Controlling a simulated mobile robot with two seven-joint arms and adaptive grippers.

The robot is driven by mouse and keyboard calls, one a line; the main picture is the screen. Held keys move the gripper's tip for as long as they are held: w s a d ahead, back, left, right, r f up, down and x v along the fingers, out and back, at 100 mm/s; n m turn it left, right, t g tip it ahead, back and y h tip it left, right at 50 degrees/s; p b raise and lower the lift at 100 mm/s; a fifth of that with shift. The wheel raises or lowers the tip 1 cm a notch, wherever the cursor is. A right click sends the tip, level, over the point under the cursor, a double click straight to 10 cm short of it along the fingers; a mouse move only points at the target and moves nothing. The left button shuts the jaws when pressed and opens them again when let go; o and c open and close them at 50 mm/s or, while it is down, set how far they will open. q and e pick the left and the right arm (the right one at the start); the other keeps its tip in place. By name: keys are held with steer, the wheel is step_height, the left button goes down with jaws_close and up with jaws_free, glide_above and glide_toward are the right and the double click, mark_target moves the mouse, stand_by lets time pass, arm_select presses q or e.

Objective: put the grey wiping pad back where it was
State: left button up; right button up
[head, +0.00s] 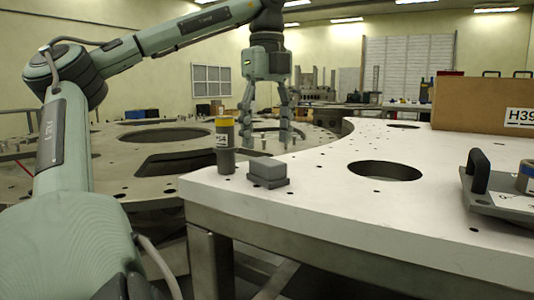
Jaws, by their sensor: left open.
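The grey wiping pad (268,170) looks like a small grey block on a wider flat base. It sits on the white table (330,210) near its front left corner. My left gripper (266,139) points down with its fingers spread and nothing between them. In the picture it is above and behind the pad, apart from it, in front of the metal turret plate (120,150). My right gripper is out of view.
A yellow-topped grey cylinder (225,145) stands just left of the pad. The white table has a round hole (385,171). A handled plate (500,190) lies at the right, with a cardboard box (485,103) behind it.

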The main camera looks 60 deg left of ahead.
mark_target(267, 161)
arm_select(q)
steer(key=shift+r+p, duration=0.35)
steer(key=shift+r, duration=2.45)
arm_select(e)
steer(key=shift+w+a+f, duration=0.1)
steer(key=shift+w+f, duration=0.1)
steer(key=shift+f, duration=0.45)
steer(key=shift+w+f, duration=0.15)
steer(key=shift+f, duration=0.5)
